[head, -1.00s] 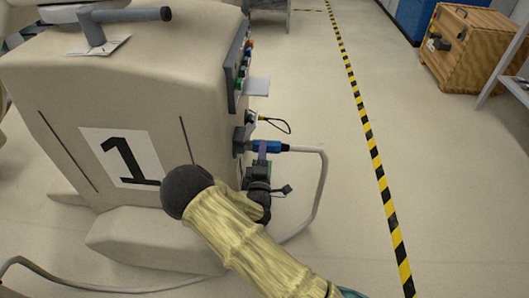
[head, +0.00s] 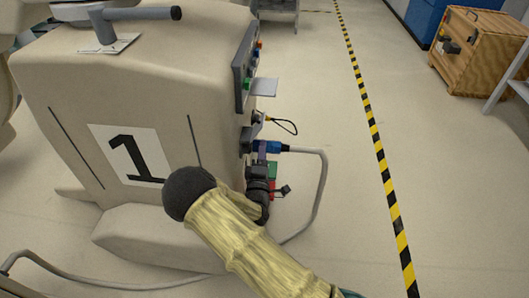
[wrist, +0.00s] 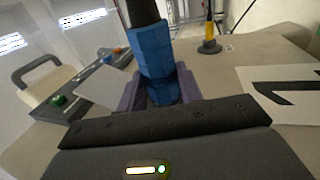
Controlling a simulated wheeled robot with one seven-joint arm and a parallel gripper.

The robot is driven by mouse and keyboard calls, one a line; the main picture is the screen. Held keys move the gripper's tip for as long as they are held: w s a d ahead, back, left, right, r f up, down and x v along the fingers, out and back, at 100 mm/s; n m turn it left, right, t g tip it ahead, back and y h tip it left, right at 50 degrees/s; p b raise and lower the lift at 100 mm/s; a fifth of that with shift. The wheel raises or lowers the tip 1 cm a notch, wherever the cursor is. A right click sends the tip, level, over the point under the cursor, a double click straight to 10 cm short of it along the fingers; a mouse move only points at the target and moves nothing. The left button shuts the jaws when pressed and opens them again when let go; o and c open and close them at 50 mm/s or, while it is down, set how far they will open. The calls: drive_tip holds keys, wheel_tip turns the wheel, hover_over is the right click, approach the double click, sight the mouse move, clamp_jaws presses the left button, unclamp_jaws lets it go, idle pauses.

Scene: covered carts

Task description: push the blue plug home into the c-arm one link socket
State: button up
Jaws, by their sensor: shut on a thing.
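The blue plug (head: 268,147) is at the side of the cart marked 1, on the end of a grey cable. My gripper (head: 262,153) is shut on it, with its purple fingers on either side of the plug. The plug's front end is at the dark socket (head: 246,140) on the cart's side and looks in line with it. How deep it sits cannot be told. In the wrist view the blue plug (wrist: 153,50) stands between the purple fingers (wrist: 160,88); the socket mouth is hidden there.
A yellow-tipped part with a black loop (head: 284,125) hangs just above the socket. The grey cable (head: 322,185) loops to the floor. Floor toward the striped tape (head: 378,150) is clear.

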drive_tip(key=shift+a, duration=0.25)
drive_tip(key=o, duration=1.3)
drive_tip(key=p+v, duration=0.5)
drive_tip(key=v, duration=1.2)
drive_tip(key=shift+s, duration=0.25)
